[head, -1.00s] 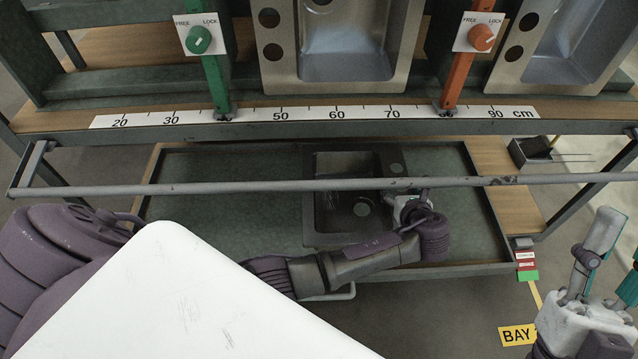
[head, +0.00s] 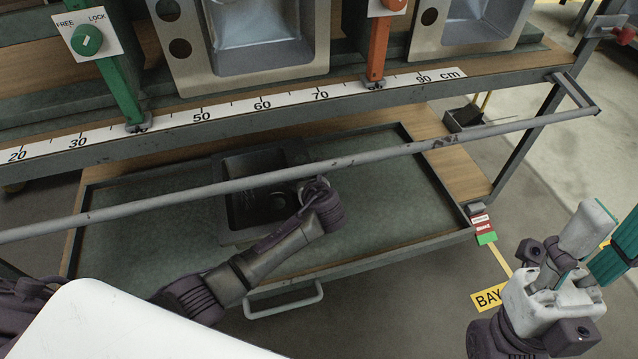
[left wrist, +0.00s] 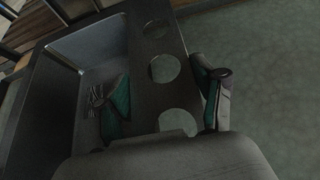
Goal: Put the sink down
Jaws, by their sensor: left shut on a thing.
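The dark sink (head: 233,207), with a basin and a ledge with holes, is at the drawer-like green tray (head: 370,190) under the rack. Whether it rests on the tray floor or hangs just above it I cannot tell. My left gripper (left wrist: 160,100) is shut on the sink's holed ledge, one finger inside the basin and one outside. In the head view its fingers are mostly hidden behind my wrist and the rail. My right gripper (head: 612,228) is open and empty at the right, clear of the rack.
A grey rail (head: 380,152) runs across in front, above my left forearm. Two steel sinks (head: 190,75) (head: 430,45) stand on the shelf above, beside a green post (head: 118,90) and an orange post (head: 377,50). A small dark box (head: 462,118) sits behind the tray's right side.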

